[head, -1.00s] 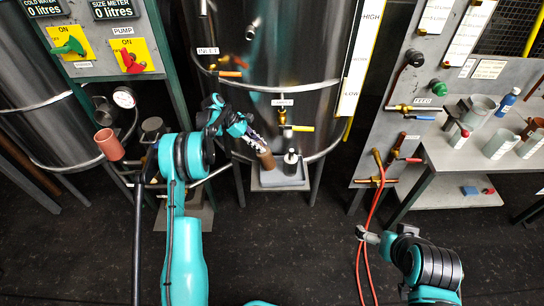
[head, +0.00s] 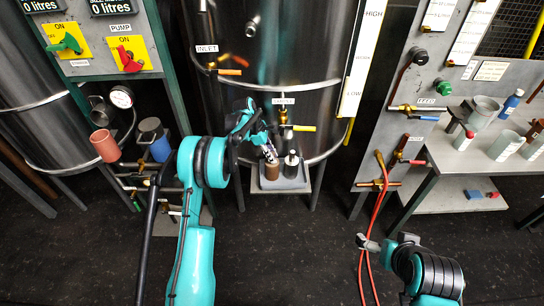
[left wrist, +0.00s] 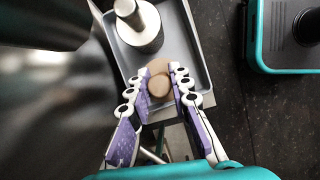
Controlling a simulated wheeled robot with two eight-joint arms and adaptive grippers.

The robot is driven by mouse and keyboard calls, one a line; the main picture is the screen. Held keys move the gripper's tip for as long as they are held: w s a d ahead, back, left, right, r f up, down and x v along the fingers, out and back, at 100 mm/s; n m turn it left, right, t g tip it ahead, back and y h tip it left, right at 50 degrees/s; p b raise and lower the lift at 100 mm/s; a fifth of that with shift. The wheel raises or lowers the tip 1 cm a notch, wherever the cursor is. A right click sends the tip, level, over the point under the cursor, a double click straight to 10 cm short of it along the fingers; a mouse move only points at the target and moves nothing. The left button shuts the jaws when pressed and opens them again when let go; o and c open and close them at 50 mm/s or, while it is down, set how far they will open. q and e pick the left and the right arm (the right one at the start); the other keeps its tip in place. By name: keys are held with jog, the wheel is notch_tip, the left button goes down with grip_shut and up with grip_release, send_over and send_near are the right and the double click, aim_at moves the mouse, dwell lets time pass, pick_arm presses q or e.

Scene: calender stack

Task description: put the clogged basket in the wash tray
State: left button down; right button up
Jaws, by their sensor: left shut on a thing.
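A brown cylinder (head: 271,171), which I take to be the clogged basket, is between the fingers of my left gripper (head: 270,154). It stands about upright over the left part of the grey wash tray (head: 280,187); I cannot tell whether its base touches the tray floor. In the left wrist view, the fingertips of my left gripper (left wrist: 160,70) are shut on the brown cylinder (left wrist: 158,84), at the near edge of the tray (left wrist: 190,48). My right gripper (head: 366,243) hangs low at the right, away from the tray; its finger opening is unclear.
A grey cylinder with a pale knob (head: 291,166) stands in the tray, just right of the brown cylinder. The steel tank (head: 275,50) with its sample tap (head: 290,127) rises behind. A red hose (head: 370,215) and a bench (head: 470,160) are at the right.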

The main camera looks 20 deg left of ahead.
pick_arm(q)
jog(key=shift+f, duration=0.15)
jog(key=c, duration=1.4)
grip_release()
